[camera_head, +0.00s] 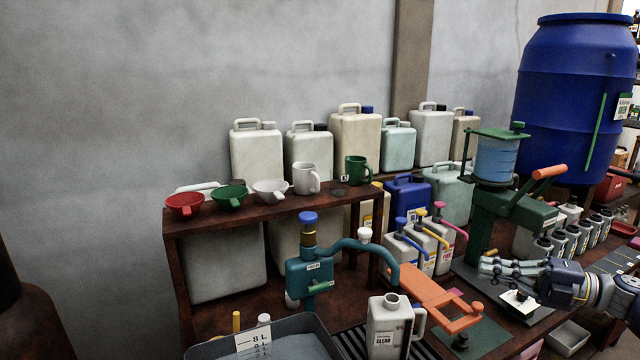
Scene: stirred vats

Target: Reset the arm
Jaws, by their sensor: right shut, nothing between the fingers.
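My right gripper (488,269) comes in from the right edge, its grey fingers pointing left. It is shut and empty. It hangs over the right part of the workbench, in front of the green press (497,212) with the orange handle. A small dark plate with a white labelled item (518,297) lies just below the fingers; whether they touch cannot be told. My left gripper is not in view.
An orange clamp-like tool (432,295) and an open white jug (387,325) stand left of the gripper. A teal pump (309,275) is further left. Several small bottles (562,240) line the bench behind. A blue barrel (570,95) stands at the back right.

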